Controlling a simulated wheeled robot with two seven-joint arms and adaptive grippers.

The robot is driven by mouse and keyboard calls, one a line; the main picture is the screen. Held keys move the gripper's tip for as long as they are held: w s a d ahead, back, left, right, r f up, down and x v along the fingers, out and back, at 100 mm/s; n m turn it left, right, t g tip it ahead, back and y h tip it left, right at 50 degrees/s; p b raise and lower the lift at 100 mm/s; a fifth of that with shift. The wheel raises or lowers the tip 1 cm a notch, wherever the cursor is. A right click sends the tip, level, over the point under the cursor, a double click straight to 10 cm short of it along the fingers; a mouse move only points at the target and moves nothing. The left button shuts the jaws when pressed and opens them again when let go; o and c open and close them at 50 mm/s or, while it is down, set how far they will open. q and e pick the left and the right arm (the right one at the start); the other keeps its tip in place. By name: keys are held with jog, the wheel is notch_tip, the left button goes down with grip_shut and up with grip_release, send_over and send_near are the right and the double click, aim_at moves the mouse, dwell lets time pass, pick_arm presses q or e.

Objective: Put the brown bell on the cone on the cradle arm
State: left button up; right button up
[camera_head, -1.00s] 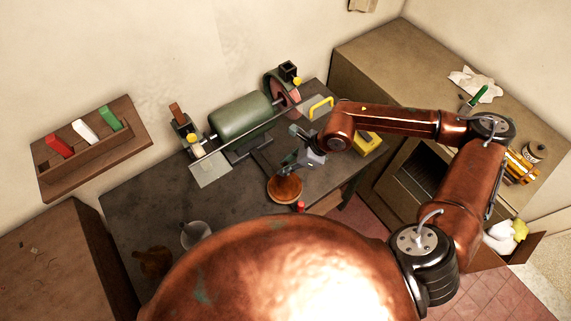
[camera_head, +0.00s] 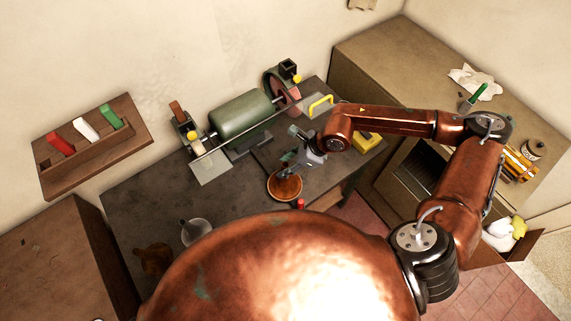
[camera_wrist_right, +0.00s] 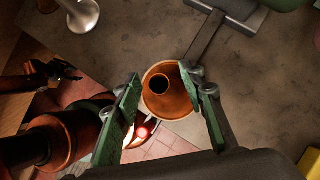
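The brown bell (camera_head: 285,188) is at the front of the workbench, its wide flare facing up. In the right wrist view the bell (camera_wrist_right: 165,101) shows a dark round bore. My right gripper (camera_head: 291,163) is just above and behind it. In the wrist view the green fingers (camera_wrist_right: 161,76) are apart, on either side of the bell; the right finger overlaps its rim. Any contact is hard to judge. The cradle arm (camera_wrist_right: 205,38) runs as a grey bar towards the bell. The cone is not visible; the bell may hide it. My left gripper is not clearly visible in the head view.
A silver funnel-shaped bell (camera_head: 195,231) and another brown piece (camera_head: 153,260) stand at the bench's left front. A green motor (camera_head: 240,114) with wheels is at the back. A yellow item (camera_head: 368,142) lies right of my gripper. The bench's left middle is clear.

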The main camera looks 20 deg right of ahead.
jog(key=shift+r+p, duration=0.25)
jog(key=shift+p, duration=0.05)
jog(key=b+v, duration=0.3)
jog(key=v, duration=0.9)
jog(key=shift+f, duration=0.15)
jog(key=shift+c, duration=0.3)
dwell(0.3)
